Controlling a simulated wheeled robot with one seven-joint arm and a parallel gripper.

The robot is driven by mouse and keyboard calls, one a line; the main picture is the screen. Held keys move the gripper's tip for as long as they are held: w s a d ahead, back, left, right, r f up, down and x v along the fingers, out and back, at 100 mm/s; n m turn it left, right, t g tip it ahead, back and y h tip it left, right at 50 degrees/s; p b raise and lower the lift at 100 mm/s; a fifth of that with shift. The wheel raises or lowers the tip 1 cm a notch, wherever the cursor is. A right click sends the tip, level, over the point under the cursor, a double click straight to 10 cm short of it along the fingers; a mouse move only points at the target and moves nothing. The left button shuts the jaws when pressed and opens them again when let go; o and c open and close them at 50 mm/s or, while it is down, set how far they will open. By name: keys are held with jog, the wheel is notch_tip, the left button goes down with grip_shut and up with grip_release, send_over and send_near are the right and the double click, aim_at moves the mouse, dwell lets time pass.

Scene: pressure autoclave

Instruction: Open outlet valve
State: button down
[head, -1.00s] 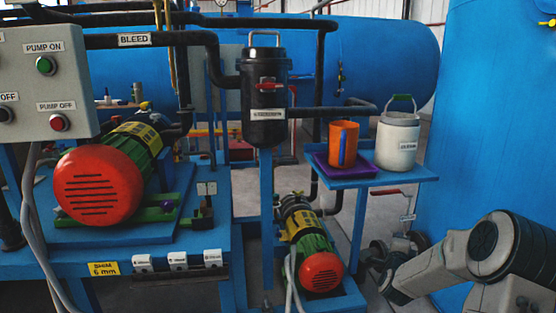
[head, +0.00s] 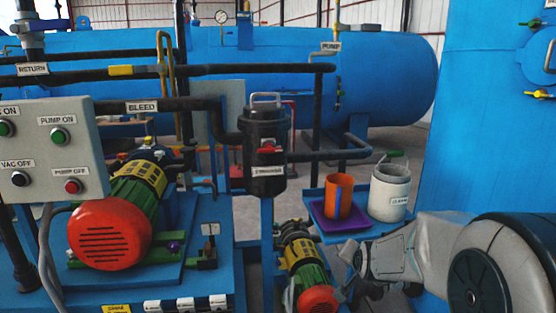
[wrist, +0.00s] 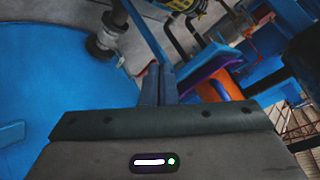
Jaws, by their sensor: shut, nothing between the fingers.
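No label that reads as outlet is legible, so I cannot tell which valve is the outlet valve. My gripper (wrist: 160,84) shows in the wrist view with its two dark fingers together and nothing between them. A grey flanged pipe fitting (wrist: 108,38) shows beside the blue tank wall (wrist: 60,75), apart from the fingers. In the head view my arm reaches in from the lower right. It covers the floor-level pipework beside the right blue tank (head: 490,150). That tank carries a yellow handle (head: 540,94) and a green handle (head: 531,23).
A small blue stand with a purple tray (head: 322,220), an orange cup (head: 339,197) and a grey canister (head: 390,193) is close to my arm. A black filter housing (head: 266,172) and two red-ended pumps, one being the large pump (head: 110,234), stand left.

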jog(key=s+a+r+n+g+p, duration=0.2)
jog(key=s+r+p, duration=0.4)
jog(key=s, duration=0.7)
jog(key=s+a+r+n+g+p, duration=0.2)
jog(key=s+r+n+g+p, duration=0.3)
jog(key=s+r, duration=0.5)
jog(key=s+n+p, duration=0.1)
jog(key=s+p, duration=0.1)
jog(key=shift+s+a+r+y, duration=0.2)
jog(key=shift+s+a+y, duration=0.05)
jog(key=shift+s+y, duration=0.1)
